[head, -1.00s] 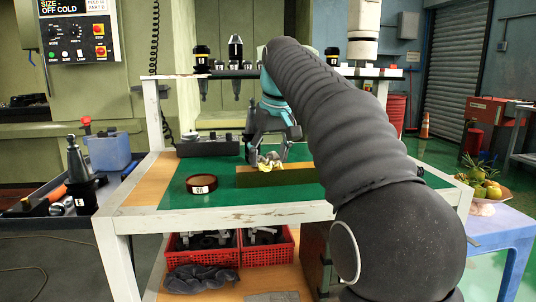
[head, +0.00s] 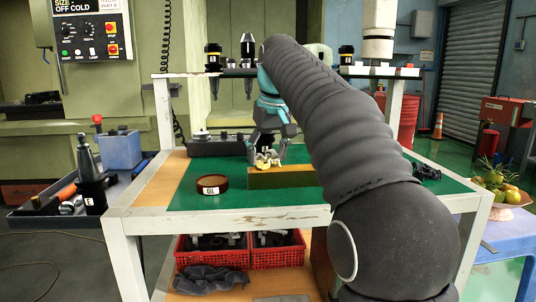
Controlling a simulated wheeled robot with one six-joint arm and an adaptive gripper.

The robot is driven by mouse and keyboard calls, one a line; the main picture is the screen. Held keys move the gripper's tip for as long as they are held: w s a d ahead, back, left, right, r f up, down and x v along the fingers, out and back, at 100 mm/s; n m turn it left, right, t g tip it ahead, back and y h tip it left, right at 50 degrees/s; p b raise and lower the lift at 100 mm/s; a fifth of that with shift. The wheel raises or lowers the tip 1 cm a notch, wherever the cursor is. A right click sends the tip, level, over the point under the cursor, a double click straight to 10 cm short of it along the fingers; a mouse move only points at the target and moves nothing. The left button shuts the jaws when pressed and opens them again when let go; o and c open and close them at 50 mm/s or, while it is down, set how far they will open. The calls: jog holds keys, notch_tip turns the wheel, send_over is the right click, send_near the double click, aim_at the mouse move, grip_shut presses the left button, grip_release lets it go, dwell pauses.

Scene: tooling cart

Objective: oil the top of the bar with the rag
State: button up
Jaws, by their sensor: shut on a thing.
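My gripper (head: 266,158) points down over the bar's left end and is shut on the rag (head: 264,164), a small crumpled yellowish cloth. The rag is at the bar's top near the left end and looks to be touching it, though contact is hard to tell at this size. A round brown dish of oil (head: 211,186), with a white label, stands on the mat left of the bar.
A dark grey block (head: 215,146) lies behind on the mat (head: 240,199). A shelf with tool holders (head: 213,57) stands above the cart's back. Red crates (head: 277,250) and a dark cloth (head: 210,279) are below. The mat's front left is clear.

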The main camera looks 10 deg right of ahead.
aim_at(268, 154)
jog(key=v, duration=0.2)
jog(key=shift+w+r, duration=0.2)
jog(key=shift+r, duration=0.15)
jog(key=shift+w+r, duration=0.1)
jog(key=shift+r, duration=2.55)
jog(key=shift+s, duration=0.2)
